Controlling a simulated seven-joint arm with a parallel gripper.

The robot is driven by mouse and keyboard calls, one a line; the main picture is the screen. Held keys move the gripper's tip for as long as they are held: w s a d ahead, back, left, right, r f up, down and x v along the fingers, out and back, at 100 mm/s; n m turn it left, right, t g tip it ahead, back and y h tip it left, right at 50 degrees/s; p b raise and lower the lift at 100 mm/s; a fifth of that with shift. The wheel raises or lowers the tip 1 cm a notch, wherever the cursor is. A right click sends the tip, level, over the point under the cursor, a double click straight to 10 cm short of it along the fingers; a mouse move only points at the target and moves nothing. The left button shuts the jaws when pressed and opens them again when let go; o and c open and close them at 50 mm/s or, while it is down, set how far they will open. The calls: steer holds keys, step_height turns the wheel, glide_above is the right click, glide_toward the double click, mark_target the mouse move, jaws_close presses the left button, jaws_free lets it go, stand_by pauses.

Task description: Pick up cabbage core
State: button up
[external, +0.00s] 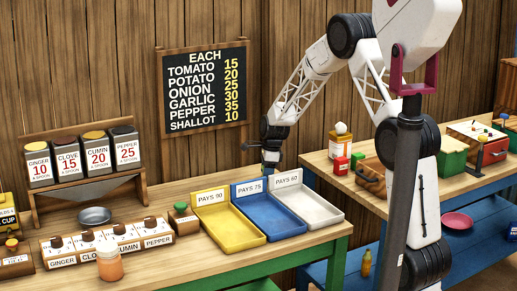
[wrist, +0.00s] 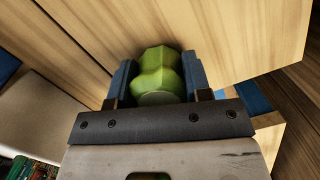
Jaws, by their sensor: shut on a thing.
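The cabbage core (wrist: 158,70) is a green, faceted lump with a paler flat end, seen in the wrist view. My gripper (wrist: 160,80) is shut on it, with one blue-grey finger on each side. The core is too small there to make out clearly.
A yellow tray (external: 221,238), a blue tray (external: 278,235) and a white tray (external: 325,217) stand below my gripper. A chalkboard (external: 205,90) hangs behind. Spice boxes (external: 97,150) and an orange-brown jar (external: 109,263) stand left. A second table is at right.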

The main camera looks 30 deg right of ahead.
steer(key=shift+r, duration=0.1)
steer(key=shift+r, duration=4.9)
